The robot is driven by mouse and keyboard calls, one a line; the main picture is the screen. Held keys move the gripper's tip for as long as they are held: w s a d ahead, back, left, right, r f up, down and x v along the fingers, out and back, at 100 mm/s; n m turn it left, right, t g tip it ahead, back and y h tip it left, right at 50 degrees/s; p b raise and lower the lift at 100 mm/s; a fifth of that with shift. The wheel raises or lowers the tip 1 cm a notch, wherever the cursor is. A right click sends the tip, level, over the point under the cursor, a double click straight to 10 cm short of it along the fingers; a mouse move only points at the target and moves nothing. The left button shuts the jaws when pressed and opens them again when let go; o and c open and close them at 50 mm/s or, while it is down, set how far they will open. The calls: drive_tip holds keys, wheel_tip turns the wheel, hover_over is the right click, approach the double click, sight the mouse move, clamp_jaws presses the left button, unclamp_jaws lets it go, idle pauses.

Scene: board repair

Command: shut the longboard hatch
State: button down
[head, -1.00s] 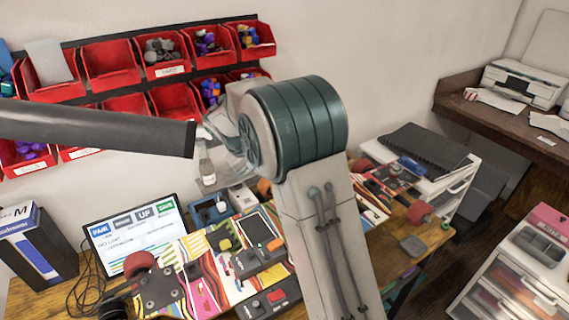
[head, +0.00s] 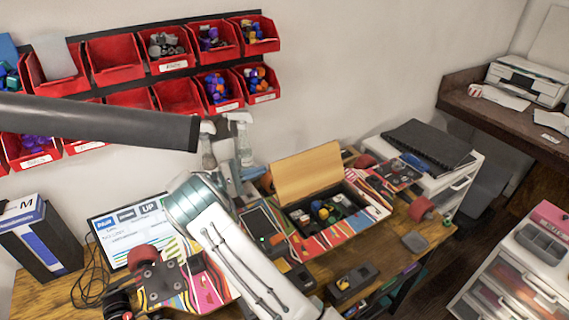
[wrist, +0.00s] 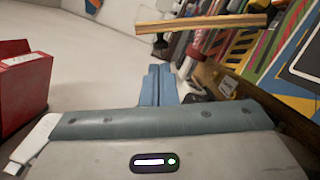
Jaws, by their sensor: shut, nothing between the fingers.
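The longboard lies on the table with its colourful striped deck (head: 340,235) partly behind my arm. Its hatch (head: 305,172) is a tan wooden lid, standing open and tilted up at the back of the compartment. The dark compartment (head: 325,210) holds several small coloured parts. In the wrist view a wooden edge that looks like the hatch (wrist: 205,22) crosses above and right of the fingertips. My gripper (wrist: 159,70) is shut and empty. It appears apart from the hatch, to its left; in the head view it is mostly hidden behind my arm.
Spray bottles (head: 207,145) stand behind, near my gripper. Red parts bins (head: 178,96) hang on the wall; one red bin (wrist: 24,85) is close at left in the wrist view. A monitor (head: 125,235) stands at left. A dark box (head: 352,283) lies in front of the deck.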

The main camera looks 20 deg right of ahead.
sight(287, 163)
drive_tip(key=d+p, duration=0.1)
drive_tip(key=d, duration=0.2)
drive_tip(key=d+r+p, duration=0.1)
drive_tip(key=d, duration=0.2)
drive_tip(key=d+p, duration=0.1)
drive_tip(key=d, duration=0.2)
drive_tip(key=shift+w+r, duration=0.15)
drive_tip(key=shift+d+p, duration=0.35)
drive_tip(key=shift+d, duration=0.05)
drive_tip(key=shift+a, duration=0.1)
